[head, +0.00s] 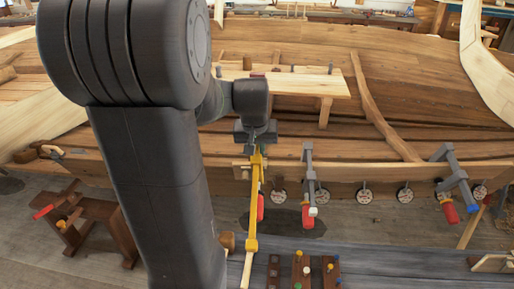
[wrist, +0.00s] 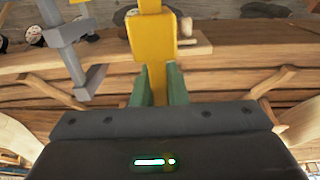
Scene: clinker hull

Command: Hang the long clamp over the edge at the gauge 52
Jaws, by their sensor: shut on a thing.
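A long yellow clamp (head: 254,205) with a red handle (head: 261,208) hangs upright from my gripper (head: 257,147), in front of the hull planks. In the wrist view the green fingers (wrist: 158,88) are closed on the clamp's yellow bar (wrist: 152,40). Several round gauges (head: 322,196) hang in a row along the hull below the edge (head: 350,172). Their numbers are too small to read, so I cannot tell which is 52. The clamp is left of the leftmost clearly visible gauge (head: 279,198); my arm and the clamp may hide others.
A grey clamp (head: 309,180) hangs on the edge right of mine, and another (head: 457,178) hangs farther right. A pale board (head: 300,82) lies above the edge. A brown trestle (head: 88,230) stands at left. A rack with coloured pegs (head: 304,270) is in front.

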